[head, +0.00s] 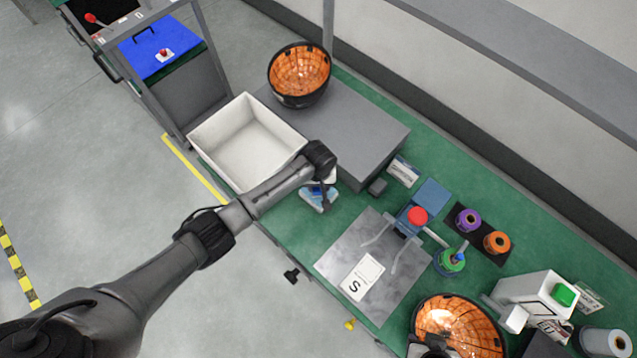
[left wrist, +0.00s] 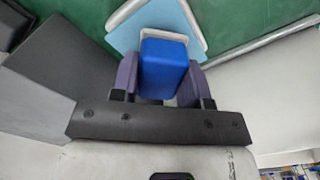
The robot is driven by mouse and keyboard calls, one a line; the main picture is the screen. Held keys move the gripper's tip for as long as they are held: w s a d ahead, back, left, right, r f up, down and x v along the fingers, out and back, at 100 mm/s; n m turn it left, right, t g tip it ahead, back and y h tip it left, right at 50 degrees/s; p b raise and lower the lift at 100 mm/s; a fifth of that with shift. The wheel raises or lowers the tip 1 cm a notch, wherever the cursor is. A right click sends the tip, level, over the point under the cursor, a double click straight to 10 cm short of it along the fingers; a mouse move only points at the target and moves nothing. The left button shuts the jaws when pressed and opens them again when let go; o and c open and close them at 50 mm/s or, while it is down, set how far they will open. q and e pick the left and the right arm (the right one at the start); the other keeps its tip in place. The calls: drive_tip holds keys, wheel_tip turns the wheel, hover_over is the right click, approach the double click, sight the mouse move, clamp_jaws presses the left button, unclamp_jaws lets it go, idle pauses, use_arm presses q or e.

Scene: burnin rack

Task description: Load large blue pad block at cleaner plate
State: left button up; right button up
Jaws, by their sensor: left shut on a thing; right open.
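My left gripper (head: 322,188) is shut on a blue block (left wrist: 164,68), which sits between its purple fingers in the left wrist view. A light blue plate (left wrist: 183,17) with pale rails at its edges lies beyond the block. In the head view, a light blue and white piece (head: 318,200) shows under my left gripper at the bench's front edge; the wrist hides part of it. I cannot tell whether the block touches the plate. A dark part at the bottom edge looks like my right gripper (head: 432,346), apart from these things; its fingertips are hardly visible.
A white bin (head: 203,138) and a grey box (head: 385,135) stand beside my left gripper. A metal plate (head: 340,258) marked S, a red button (head: 417,216), spools and orange bowls (head: 300,73) occupy the green bench. The floor in front is open.

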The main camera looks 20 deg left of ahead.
use_arm(q)
drive_tip(key=shift+f, duration=0.35)
idle(0.5)
drive_tip(key=shift+f+b, duration=0.4)
drive_tip(key=shift+f, duration=0.35)
idle(0.5)
drive_tip(key=shift+r, duration=0.1)
idle(0.5)
wheel_tip(320, 180, up, 3)
drive_tip(key=p, duration=0.3)
wheel_tip(320, 180, up, 4)
drive_tip(key=p, duration=0.5)
idle(0.8)
